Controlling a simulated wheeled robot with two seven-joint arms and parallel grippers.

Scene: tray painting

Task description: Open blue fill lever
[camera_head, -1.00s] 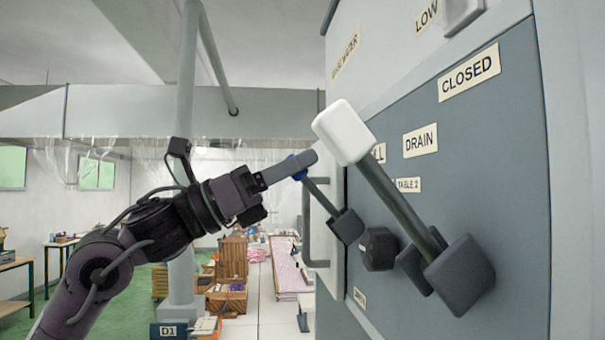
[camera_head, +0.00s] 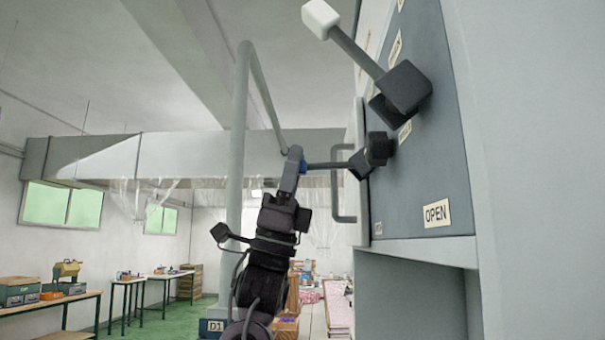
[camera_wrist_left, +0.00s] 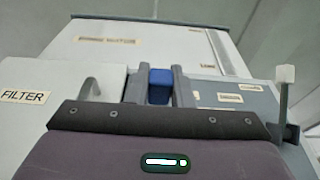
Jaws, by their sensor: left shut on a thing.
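The blue fill lever runs from a dark hub (camera_head: 372,153) on the grey panel. Its thin shaft (camera_head: 330,165) points left, nearly level in the head view, to a blue handle (camera_head: 303,168). My left gripper (camera_head: 292,166) is shut on that handle, its fingers hiding most of it. In the left wrist view the blue handle (camera_wrist_left: 160,86) sits between the two fingers of my left gripper (camera_wrist_left: 158,88). My right gripper is not in view.
A white-handled lever (camera_head: 320,18) slants up-left from the panel above. An OPEN label (camera_head: 437,213) is low on the panel (camera_head: 425,170). A grey rail handle (camera_head: 338,185) stands close behind the blue lever. A pale pipe (camera_head: 238,150) rises left. Tables (camera_head: 150,276) stand far back.

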